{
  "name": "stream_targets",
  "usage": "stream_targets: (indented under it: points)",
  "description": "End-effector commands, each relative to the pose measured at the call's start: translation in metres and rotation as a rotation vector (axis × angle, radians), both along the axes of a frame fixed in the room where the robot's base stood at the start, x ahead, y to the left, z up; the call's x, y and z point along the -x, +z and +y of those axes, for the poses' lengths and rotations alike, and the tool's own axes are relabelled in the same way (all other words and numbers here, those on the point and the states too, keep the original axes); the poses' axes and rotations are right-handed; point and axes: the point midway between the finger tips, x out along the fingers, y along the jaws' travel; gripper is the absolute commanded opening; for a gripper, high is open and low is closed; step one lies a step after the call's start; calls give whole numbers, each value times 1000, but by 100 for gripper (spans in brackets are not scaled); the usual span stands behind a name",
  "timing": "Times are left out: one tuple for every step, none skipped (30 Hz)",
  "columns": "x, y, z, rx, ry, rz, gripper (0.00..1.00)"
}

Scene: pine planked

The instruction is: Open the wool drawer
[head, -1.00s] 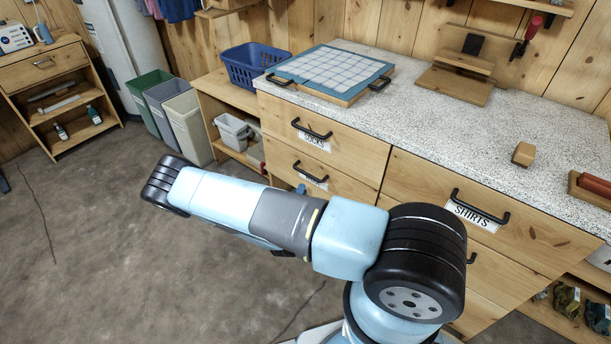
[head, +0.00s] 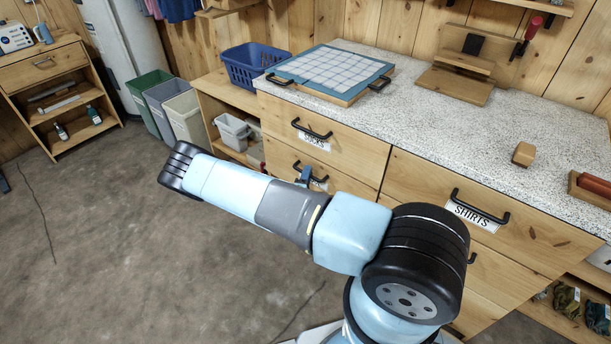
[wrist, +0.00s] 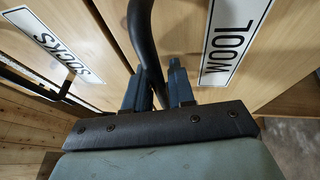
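The wool drawer is the lower of two stacked drawers at the left end of the workbench. Its front (head: 345,190) looks flush with the cabinet in the head view. Its white WOOL label (wrist: 232,38) and black bar handle (wrist: 143,35) show in the wrist view. My gripper (head: 305,175) is at this handle, partly hidden behind my arm in the head view. In the wrist view, my gripper's blue-grey fingers (wrist: 159,90) stand close on both sides of the bar and look shut on it.
The socks drawer (head: 350,150) is directly above, with its own black handle (head: 312,130). The shirts drawer (head: 510,220) is to the right. Bins (head: 185,115) stand farther left, and open concrete floor (head: 110,250) lies in front of them.

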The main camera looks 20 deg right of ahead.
Motion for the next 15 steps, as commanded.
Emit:
stream_targets:
  points:
    - [0, 0, 0, 0, 0, 0, 18]
    - [0, 0, 0, 0, 0, 0, 16]
    - [0, 0, 0, 0, 0, 0, 12]
    - [0, 0, 0, 0, 0, 0, 9]
    - [0, 0, 0, -1, 0, 1, 6]
    - [0, 0, 0, -1, 0, 1, 2]
    - [0, 0, 0, -1, 0, 1, 0]
    - [0, -1, 0, -1, 0, 1, 0]
    - [0, -1, 0, -1, 0, 2, 0]
    - [0, -1, 0, -1, 0, 2, 0]
    - [0, -1, 0, -1, 0, 2, 0]
    - [0, -1, 0, -1, 0, 2, 0]
    - [1, -1, 0, -1, 0, 2, 0]
    - [1, -1, 0, -2, 0, 3, 0]
    - [1, -1, 0, -2, 0, 3, 0]
